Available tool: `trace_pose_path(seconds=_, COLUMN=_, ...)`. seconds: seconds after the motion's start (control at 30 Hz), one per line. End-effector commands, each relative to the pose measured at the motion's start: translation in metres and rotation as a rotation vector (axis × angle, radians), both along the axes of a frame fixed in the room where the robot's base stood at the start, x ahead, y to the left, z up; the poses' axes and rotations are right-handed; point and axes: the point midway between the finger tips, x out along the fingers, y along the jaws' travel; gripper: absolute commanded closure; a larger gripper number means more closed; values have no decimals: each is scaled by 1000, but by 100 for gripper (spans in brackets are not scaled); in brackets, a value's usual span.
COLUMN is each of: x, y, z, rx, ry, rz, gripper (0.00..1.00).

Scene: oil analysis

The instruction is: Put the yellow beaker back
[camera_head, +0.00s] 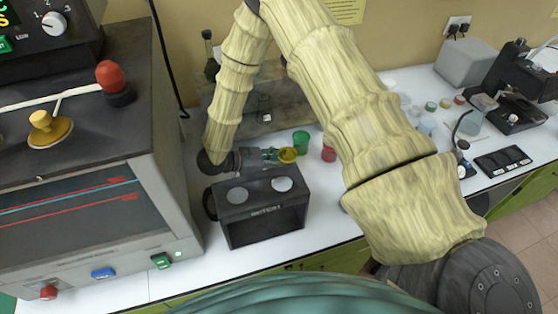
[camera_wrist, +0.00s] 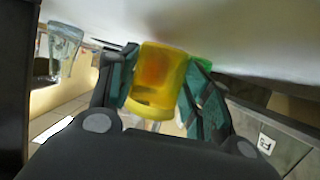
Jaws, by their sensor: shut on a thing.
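The yellow beaker (camera_wrist: 158,80) is between the two fingers of my gripper (camera_wrist: 158,88) in the wrist view, and the fingers are shut on its sides. In the head view the yellow beaker (camera_head: 287,155) shows at the tip of my gripper (camera_head: 272,154), behind the black box with two pale round tops. A green beaker (camera_head: 301,142) stands just behind and to the right of it, and a red beaker (camera_head: 329,151) stands farther right. In the wrist view a bit of green (camera_wrist: 203,64) shows behind the right finger. I cannot tell whether the yellow beaker touches the counter.
The black box (camera_head: 262,226) stands in front of my gripper. A large grey machine (camera_head: 150,210) stands at the left. A dark bottle (camera_head: 210,68) and a clear glass (camera_head: 264,114) are behind my arm. Free white counter (camera_head: 335,200) lies right of the box.

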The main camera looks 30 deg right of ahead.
Motion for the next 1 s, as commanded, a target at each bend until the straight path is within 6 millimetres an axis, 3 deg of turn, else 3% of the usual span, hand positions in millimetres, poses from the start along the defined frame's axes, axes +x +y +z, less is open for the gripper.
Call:
trace_pose_path(seconds=0.33, x=5, y=0, z=-4, rx=0, ry=5, rz=0, gripper=80)
trace_pose_path(seconds=0.37, x=5, y=0, z=-4, rx=0, ry=5, rz=0, gripper=49)
trace_pose_path(seconds=0.5, x=5, y=0, z=-4, rx=0, ry=5, rz=0, gripper=26)
trace_pose_path(seconds=0.83, x=5, y=0, z=-4, rx=0, ry=5, rz=0, gripper=26)
trace_pose_path(seconds=1.0, x=5, y=0, z=7, rx=0, ry=5, rz=0, gripper=26)
